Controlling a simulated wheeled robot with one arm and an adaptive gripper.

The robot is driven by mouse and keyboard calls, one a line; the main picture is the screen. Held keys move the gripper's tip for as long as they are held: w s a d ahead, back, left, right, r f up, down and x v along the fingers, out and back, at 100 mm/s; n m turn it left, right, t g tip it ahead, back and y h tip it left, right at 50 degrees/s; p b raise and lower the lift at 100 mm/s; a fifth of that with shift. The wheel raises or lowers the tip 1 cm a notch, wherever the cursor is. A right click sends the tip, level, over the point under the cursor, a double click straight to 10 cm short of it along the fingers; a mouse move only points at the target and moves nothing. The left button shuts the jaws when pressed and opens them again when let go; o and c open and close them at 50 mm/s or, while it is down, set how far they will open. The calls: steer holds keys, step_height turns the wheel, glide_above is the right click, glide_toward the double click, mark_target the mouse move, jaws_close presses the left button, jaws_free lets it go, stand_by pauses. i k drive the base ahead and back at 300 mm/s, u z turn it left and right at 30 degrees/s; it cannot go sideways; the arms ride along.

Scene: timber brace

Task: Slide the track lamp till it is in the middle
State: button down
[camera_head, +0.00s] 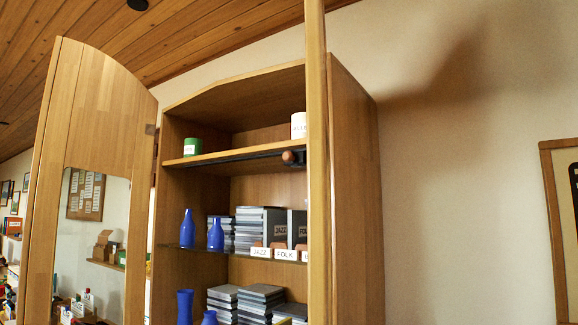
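A dark track (245,155) runs along the underside of the upper shelf in the open wooden cabinet. A small round copper-brown piece (288,157), which looks like the track lamp, sits near the right end of the visible track, close to an upright wooden edge. That edge hides whatever part of the track lies behind it. My gripper is not in view.
The cabinet's left door (95,120), with a glass pane, stands open. A tall upright, perhaps the right door edge-on (317,200), stands in front. A green tin (192,147) and a white tin (298,125) sit above; blue bottles (187,230) and grey cases (260,228) below.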

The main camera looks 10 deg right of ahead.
mark_target(299, 159)
steer(key=u, duration=0.5)
steer(key=k, duration=1)
steer(key=u, duration=1.5)
steer(key=i, duration=1.3)
steer(key=z, duration=1.2)
steer(key=i, duration=0.8)
steer(key=z, duration=0.9)
